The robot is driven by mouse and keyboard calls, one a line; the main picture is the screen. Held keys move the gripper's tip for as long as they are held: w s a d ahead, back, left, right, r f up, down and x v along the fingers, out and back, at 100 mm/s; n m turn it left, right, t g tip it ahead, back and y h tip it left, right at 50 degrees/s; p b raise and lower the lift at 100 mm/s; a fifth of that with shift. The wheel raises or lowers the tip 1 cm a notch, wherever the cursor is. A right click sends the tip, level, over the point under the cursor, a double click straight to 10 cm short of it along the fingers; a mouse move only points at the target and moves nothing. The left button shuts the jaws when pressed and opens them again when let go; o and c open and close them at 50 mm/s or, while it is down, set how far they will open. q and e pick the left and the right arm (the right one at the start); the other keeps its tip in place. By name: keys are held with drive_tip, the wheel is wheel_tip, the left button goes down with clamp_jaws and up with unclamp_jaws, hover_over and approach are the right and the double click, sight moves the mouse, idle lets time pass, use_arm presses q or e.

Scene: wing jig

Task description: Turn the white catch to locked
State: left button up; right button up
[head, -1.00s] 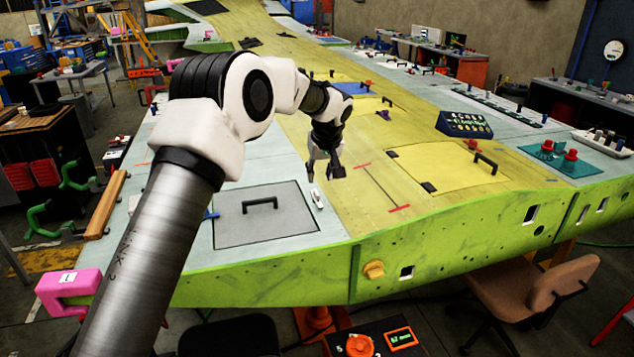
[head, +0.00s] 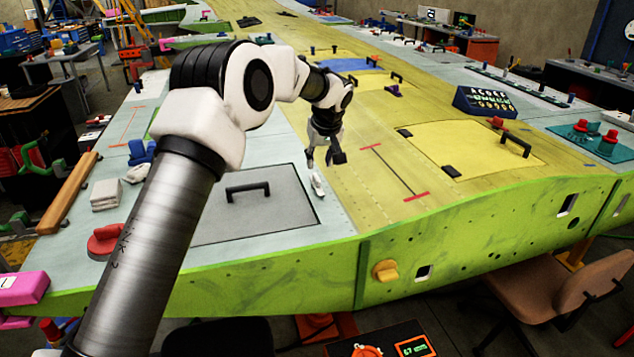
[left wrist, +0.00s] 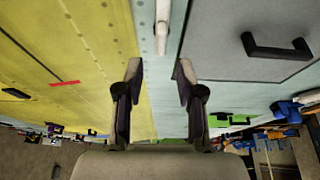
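The white catch (head: 318,185) is a small slim lever on the pale wing skin, just right of the grey panel with the black handle. In the left wrist view the white catch (left wrist: 162,28) stands at the top middle, ahead of the fingertips and roughly in line with the gap between them. My left gripper (head: 325,162) points down just above the catch. In the left wrist view my left gripper (left wrist: 159,72) has its two dark fingers apart with nothing between them. I cannot tell which end of the catch is its pivot. My right gripper is not in view.
The grey panel (head: 225,222) has a raised black handle (head: 248,190) left of the catch. A yellow panel (head: 455,150) with a handle lies right. A red knob (head: 104,240), white blocks and a wooden bar (head: 68,193) sit left. The yellow skin beside the catch is mostly clear.

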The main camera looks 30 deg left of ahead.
sight(316, 176)
use_arm(q)
drive_tip(key=p+x, duration=0.2)
drive_tip(key=x, duration=0.4)
drive_tip(key=shift+s, duration=0.15)
drive_tip(key=shift+a+f, duration=0.1)
drive_tip(key=shift+f, duration=0.15)
drive_tip(key=shift+r, duration=0.15)
clamp_jaws()
